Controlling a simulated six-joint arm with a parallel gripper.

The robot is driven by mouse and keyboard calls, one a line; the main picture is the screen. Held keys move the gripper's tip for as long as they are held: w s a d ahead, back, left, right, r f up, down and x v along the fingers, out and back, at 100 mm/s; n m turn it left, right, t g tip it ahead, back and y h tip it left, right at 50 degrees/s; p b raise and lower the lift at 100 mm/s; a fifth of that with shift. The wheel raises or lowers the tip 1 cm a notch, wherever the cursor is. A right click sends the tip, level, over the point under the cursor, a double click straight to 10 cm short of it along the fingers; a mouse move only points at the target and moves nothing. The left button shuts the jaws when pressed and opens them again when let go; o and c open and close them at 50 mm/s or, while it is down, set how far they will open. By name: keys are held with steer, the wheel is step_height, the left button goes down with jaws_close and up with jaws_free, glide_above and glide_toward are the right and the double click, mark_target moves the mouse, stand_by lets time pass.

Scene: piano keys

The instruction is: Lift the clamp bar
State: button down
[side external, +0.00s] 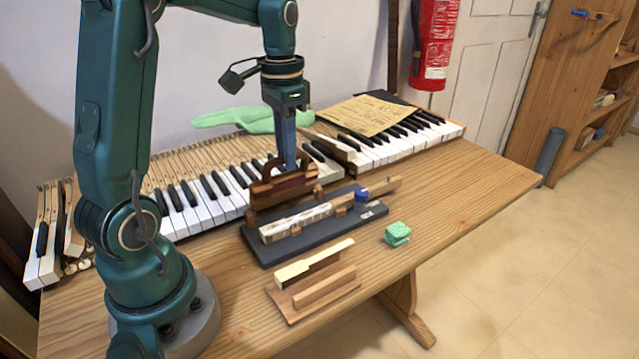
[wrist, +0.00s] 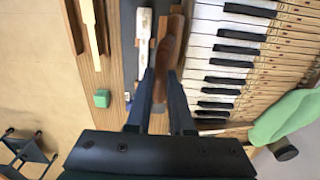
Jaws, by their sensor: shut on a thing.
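In the wrist view, the bar (wrist: 171,40) runs up from between the fingers of my gripper (wrist: 161,88). The bar is at the rear edge of a dark base (side external: 262,254); I cannot tell whether it touches the base. A whitish piano key (side external: 297,219) lies along the base, and it also shows in the wrist view (wrist: 144,25). A blue knob (side external: 361,196) is near the base's right end.
Rows of piano keys (side external: 205,212) lie behind the base. A green block (side external: 397,233) sits to its right. A wooden holder (side external: 325,287) with a pale strip (side external: 315,260) is in front. A green cloth (side external: 240,119) lies behind the keys. The table's right front (side external: 450,200) is clear.

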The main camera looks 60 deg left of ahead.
steer(key=shift+a, duration=0.15)
steer(key=shift+a+r, duration=0.1)
steer(key=shift+a, duration=1.15)
steer(key=shift+a, duration=0.25)
steer(key=c, duration=0.8)
jaws_free()
steer(key=shift+r, duration=2.95)
